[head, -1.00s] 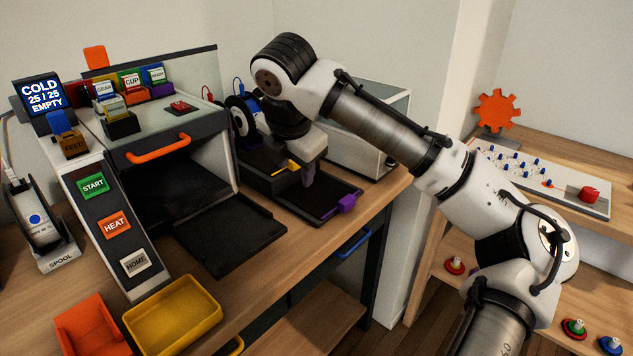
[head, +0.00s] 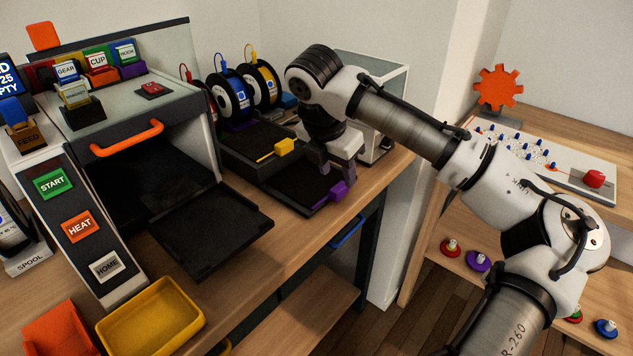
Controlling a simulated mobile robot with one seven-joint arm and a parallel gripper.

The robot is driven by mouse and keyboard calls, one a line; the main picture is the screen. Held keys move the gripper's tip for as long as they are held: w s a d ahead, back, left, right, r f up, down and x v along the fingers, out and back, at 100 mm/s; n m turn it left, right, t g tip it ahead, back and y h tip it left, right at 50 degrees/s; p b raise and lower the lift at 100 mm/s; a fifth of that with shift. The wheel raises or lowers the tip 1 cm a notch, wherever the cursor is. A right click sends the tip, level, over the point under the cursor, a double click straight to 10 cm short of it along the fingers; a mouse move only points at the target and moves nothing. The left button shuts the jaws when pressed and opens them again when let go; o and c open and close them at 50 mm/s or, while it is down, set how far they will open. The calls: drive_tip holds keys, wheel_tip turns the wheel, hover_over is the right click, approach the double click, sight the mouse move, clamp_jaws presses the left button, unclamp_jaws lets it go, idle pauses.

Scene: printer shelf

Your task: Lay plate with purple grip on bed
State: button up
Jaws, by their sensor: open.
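The plate with the purple grip (head: 300,190) lies flat in a dark rack on the bench, right of the printer. Its purple grip (head: 330,199) sticks out at the near right corner. My gripper (head: 338,172) points down over this plate, open, with its fingers close above and behind the purple grip. I cannot tell if a finger touches it. The bed is probably the dark flat tray (head: 212,228) that extends from the printer's open front; it looks bare. The printer (head: 135,110) has an orange handle (head: 127,139) above its opening.
A plate with a yellow grip (head: 284,147) lies behind the purple one. Filament spools (head: 262,86) and a clear-sided box (head: 385,85) stand farther back. A yellow bin (head: 150,318) and a control panel (head: 78,225) are at front left. Bare bench lies in front of the plates.

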sight(339, 186)
drive_tip(key=x, duration=0.5)
drive_tip(key=shift+w+a, duration=0.15)
drive_tip(key=shift+w, duration=0.2)
clamp_jaws()
